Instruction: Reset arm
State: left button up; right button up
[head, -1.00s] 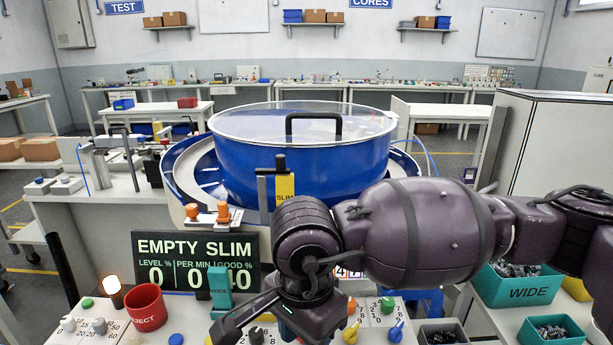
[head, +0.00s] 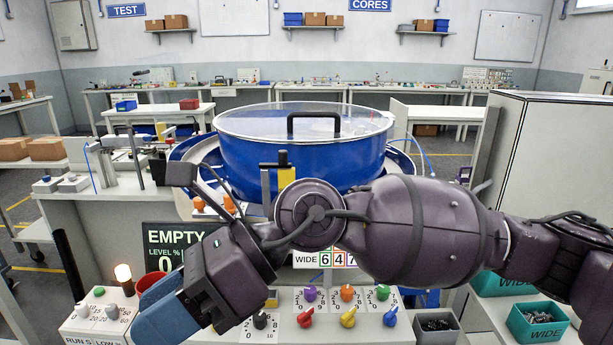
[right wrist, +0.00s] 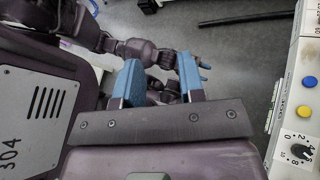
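My right arm (head: 425,225) reaches across the head view from the right, in front of the blue bowl. My right gripper (head: 165,305) points down and to the left over the front left of the console. Its two blue fingers stand apart with nothing between them in the right wrist view (right wrist: 160,85). My left gripper is not in the head view.
A blue bowl with a clear lid (head: 300,155) stands behind my right arm. The console (head: 345,325) below carries coloured knobs. Teal WIDE bins (head: 545,322) stand at right.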

jog(key=w+r+m+t+y, duration=0.1)
jog(key=w+r+m+y, duration=0.3)
jog(key=r+m+y, duration=0.4)
jog(key=w+d+f+m+t+y, duration=0.1)
jog(key=w+d+m+t+y, duration=0.5)
jog(key=m+t, duration=0.55)
jog(key=w+d+f+m+t+h+p, duration=0.1)
jog(key=w+d+f+m+t+h, duration=0.55)
jog(key=m, duration=0.45)
jog(key=w+d+f+m+t+h, duration=0.3)
jog(key=d+f+m+t+h, duration=0.3)
jog(key=f+m+h, duration=0.45)
jog(key=s+d+f+m+g+h, duration=0.1)
jog(key=s+d+f+m+h, duration=0.2)
jog(key=d+f+m, duration=0.35)
jog(key=s+d+f+m+g+h, duration=0.2)
jog(key=s+d+f+m, duration=0.2)
jog(key=d+f, duration=0.5)
jog(key=s+d+f+m+g+h, duration=0.1)
jog(key=s+d+f+g+h, duration=0.1)
jog(key=s+f, duration=0.6)
jog(key=s+d+f+m+g+h+p, duration=0.1)
jog(key=s+d+f, duration=0.3)
jog(key=s+f, duration=0.4)
jog(key=s+m+g+h, duration=0.1)
jog(key=s, duration=0.2)
jog(key=shift+s+d+f, duration=0.25)
jog(key=shift+s+f, duration=0.05)
jog(key=shift+m, duration=0.25)
jog(key=shift+c, duration=0.3)
